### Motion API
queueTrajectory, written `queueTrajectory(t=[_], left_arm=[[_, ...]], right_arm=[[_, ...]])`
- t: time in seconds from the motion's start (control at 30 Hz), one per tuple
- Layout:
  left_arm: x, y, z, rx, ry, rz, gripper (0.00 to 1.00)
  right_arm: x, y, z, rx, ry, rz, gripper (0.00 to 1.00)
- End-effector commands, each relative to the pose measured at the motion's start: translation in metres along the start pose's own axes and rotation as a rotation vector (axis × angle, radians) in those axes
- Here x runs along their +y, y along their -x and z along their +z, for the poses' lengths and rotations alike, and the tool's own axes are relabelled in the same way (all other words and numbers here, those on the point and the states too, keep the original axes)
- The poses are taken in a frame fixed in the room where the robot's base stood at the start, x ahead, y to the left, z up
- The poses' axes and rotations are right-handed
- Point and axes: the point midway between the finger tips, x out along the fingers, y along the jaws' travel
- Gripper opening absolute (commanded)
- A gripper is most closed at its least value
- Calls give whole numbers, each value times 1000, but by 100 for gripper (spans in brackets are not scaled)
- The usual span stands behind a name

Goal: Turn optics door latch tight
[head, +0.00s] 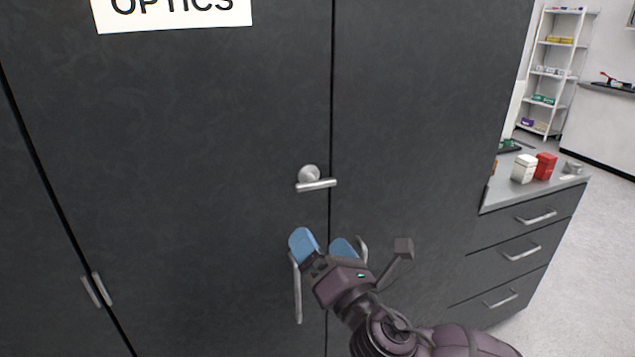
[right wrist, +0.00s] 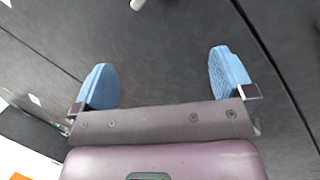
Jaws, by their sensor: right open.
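The optics door latch (head: 316,183) is a silver turn handle with a round hub on the dark cabinet. Its bar lies nearly level and reaches across the seam between the two doors. A white OPTICS label (head: 172,12) is on the left door. My right gripper (head: 325,243) has blue finger pads and is below the latch, apart from it. The right gripper is open and empty, and its spread pads also show in the right wrist view (right wrist: 162,82). A small part of a pale metal piece (right wrist: 137,4) shows at that view's top edge. My left gripper is not in view.
Vertical pull handles (head: 297,288) flank the door seam near my right gripper, one partly hidden behind it. A drawer counter (head: 530,195) at the right holds a white container (head: 523,168) and a red one (head: 545,166). Shelves (head: 550,70) stand farther back. Floor at right is clear.

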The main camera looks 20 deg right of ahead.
Motion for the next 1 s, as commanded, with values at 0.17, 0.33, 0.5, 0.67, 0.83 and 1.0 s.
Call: queueTrajectory(t=[0.17, 0.33, 0.5, 0.67, 0.83, 1.0], left_arm=[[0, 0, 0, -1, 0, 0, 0], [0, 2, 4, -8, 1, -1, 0], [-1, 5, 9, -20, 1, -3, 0], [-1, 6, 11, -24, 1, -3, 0], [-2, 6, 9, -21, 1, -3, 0], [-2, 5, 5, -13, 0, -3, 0]], right_arm=[[9, 10, 20, -120, 400, -21, 100], [8, 12, 30, -174, 641, -72, 100], [6, 11, 31, -172, 727, -89, 100], [6, 1, 33, -173, 737, -88, 100], [6, -25, 39, -174, 735, -88, 100], [5, -54, 44, -174, 734, -88, 100]])
